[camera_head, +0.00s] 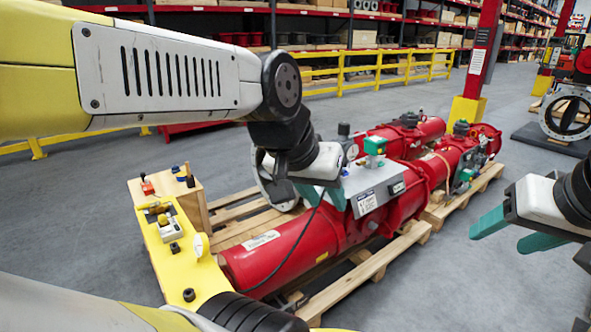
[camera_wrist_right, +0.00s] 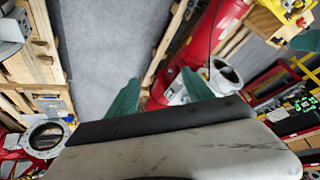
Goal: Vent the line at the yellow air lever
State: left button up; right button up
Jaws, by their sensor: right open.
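A red valve actuator (camera_head: 300,240) lies on a wooden pallet, with a grey control box (camera_head: 372,186) on its middle. A small green unit with a yellow part (camera_head: 375,148) stands behind that box. I cannot tell for certain which part is the yellow air lever. My left gripper (camera_head: 332,193) is in front of the grey box's left end; its teal fingers are partly hidden and their gap is unclear. My right gripper (camera_head: 512,232) is open and empty, in the air right of the pallet. Its spread fingers also show in the right wrist view (camera_wrist_right: 160,95).
A yellow bench plate (camera_head: 185,265) with small tools and fittings is at the left, beside the actuator. A yellow-footed red post (camera_head: 480,75) and a yellow rail (camera_head: 375,68) stand behind. The grey floor right of the pallet is clear.

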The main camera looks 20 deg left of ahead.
aim_at(146, 206)
jog(key=u, duration=2)
jog(key=i+j, duration=0.15)
jog(key=j, duration=0.25)
jog(key=i+j, duration=0.1)
jog(key=j, duration=0.3)
jog(key=i+j, duration=0.15)
jog(key=j, duration=0.25)
jog(key=i+j, duration=0.1)
jog(key=j, duration=0.35)
jog(key=i+j, duration=0.15)
jog(key=j, duration=0.25)
jog(key=i+j, duration=0.4)
jog(key=i+j+u, duration=0.15)
jog(key=i+j, duration=0.25)
jog(key=i, duration=0.15)
jog(key=i+l, duration=0.85)
jog(key=l, duration=0.25)
jog(key=i+j+u, duration=0.05)
